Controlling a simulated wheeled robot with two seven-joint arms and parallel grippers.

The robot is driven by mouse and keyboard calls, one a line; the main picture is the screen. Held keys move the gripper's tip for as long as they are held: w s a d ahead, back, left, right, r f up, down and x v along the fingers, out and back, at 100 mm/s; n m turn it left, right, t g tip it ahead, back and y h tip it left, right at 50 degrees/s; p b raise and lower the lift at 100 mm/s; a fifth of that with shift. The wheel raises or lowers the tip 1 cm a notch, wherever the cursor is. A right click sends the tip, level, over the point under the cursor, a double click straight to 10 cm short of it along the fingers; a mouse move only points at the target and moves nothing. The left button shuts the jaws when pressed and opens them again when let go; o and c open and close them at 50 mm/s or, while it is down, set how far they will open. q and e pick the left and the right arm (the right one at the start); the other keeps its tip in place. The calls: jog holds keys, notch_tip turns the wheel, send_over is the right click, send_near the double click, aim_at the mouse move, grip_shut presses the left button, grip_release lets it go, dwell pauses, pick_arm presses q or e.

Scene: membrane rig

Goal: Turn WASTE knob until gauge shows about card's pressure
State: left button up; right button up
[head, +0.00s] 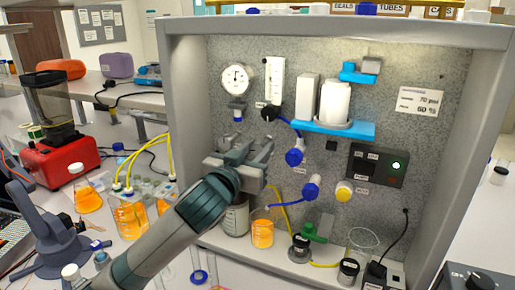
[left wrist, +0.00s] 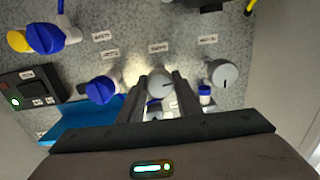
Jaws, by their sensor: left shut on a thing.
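The round white gauge (head: 237,79) is at the upper left of the panel; its needle is too small to read exactly. The white card (head: 420,102) at the upper right seems to read 70 psi and 60 %. My left gripper (head: 250,152) is at the panel below the gauge. In the left wrist view its fingers are shut on a grey knob (left wrist: 160,83) with a dark pointer line. The label (left wrist: 158,47) by this knob is too blurred to read, so I cannot confirm it is WASTE. The gripper hides this knob in the head view. My right gripper is out of view.
A second grey knob (left wrist: 223,73) is beside the held one. Blue valve handles (head: 295,157) and a yellow knob (head: 344,190) are to the right. A beaker of orange liquid (head: 262,232) stands below. A black control box (head: 377,165) shows a green light.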

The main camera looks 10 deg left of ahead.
pick_arm(q)
jog(key=m+p, duration=0.2)
jog(key=m, duration=0.1)
jog(key=m+p, duration=0.2)
jog(key=shift+r+m, duration=0.2)
jog(key=shift+m, duration=0.2)
jog(key=m+p, duration=0.2)
jog(key=m, duration=0.1)
jog(key=shift+f, duration=0.1)
jog(key=shift+f+m+p, duration=0.1)
jog(key=shift+m+p, duration=0.45)
jog(key=shift+m, duration=0.05)
jog(key=o, duration=1.1)
jog(key=shift+f, duration=0.1)
